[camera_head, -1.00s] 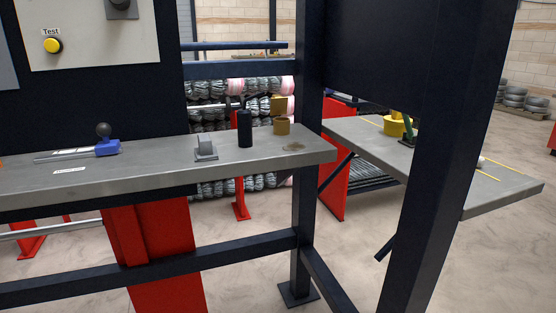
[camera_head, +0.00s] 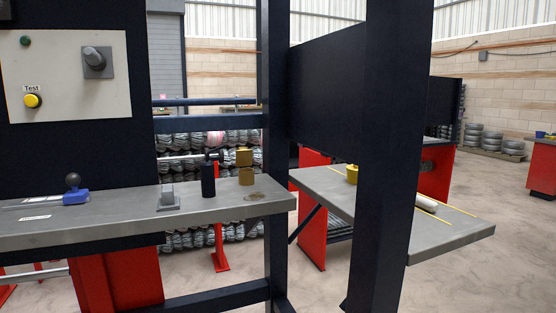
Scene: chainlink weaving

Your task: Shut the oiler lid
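A small brass-coloured cup (camera_head: 247,177), which looks like the oiler, stands near the right end of the grey bench (camera_head: 105,214). A brass-coloured flap (camera_head: 245,157), seemingly its lid, stands up above the cup's rim, so the oiler looks open. The hinge is too small to make out. Neither of my grippers is in view.
A black cylinder (camera_head: 208,180) and a grey bracket (camera_head: 168,197) stand left of the cup. A blue tool with a black knob (camera_head: 75,194) lies further left. Dark posts (camera_head: 386,160) rise at the right, before a second bench (camera_head: 455,232). Open floor lies at the lower right.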

